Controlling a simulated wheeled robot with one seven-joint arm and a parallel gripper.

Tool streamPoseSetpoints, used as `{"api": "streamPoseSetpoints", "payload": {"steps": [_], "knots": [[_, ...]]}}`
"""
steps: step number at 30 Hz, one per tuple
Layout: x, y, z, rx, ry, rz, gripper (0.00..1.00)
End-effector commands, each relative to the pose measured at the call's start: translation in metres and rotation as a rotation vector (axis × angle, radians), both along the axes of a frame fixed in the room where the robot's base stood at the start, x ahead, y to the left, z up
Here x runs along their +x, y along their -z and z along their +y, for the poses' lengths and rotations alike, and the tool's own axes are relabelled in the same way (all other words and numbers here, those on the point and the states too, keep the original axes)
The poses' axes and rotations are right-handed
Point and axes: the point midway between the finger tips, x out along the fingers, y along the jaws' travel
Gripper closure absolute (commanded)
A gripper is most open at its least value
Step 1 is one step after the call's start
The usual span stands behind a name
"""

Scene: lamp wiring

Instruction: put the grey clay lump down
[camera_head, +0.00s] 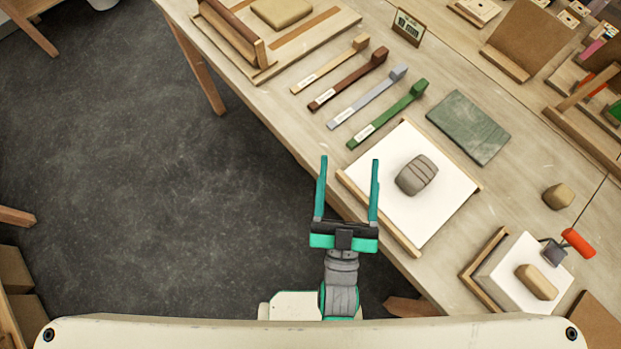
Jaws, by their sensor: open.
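The grey clay lump (416,175) rests on the white square board (440,222) with wooden edging, near the table's front edge. It looks rounded, with grooves across its right part. My gripper (348,160) is open and empty, its two teal fingers pointing away from my body. In the picture its fingers are to the left of the lump and apart from it, over the table's front edge. Nothing shows between the fingers.
Several coloured strips (370,112) with end blocks lie behind the board. Open floor (150,200) is at left.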

Motion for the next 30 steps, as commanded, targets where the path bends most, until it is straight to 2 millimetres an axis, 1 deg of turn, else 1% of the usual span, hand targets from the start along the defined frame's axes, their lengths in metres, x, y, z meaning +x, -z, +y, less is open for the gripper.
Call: {"api": "streamPoseSetpoints", "payload": {"steps": [1, 3, 5, 6, 9, 12, 15, 18, 30], "knots": [[-0.011, 0.022, 0.008, 0.010, -0.014, 0.082, 0.33], [-0.027, 0.048, 0.019, 0.026, -0.032, 0.184, 0.33], [-0.042, 0.070, 0.029, 0.042, -0.045, 0.272, 0.33], [-0.052, 0.084, 0.035, 0.055, -0.053, 0.329, 0.33], [-0.079, 0.112, 0.050, 0.082, -0.068, 0.455, 0.33], [-0.103, 0.133, 0.062, 0.107, -0.076, 0.556, 0.33], [-0.119, 0.145, 0.070, 0.125, -0.081, 0.620, 0.33], [-0.127, 0.151, 0.074, 0.133, -0.083, 0.653, 0.33], [-0.128, 0.152, 0.074, 0.135, -0.084, 0.659, 0.33]]}}
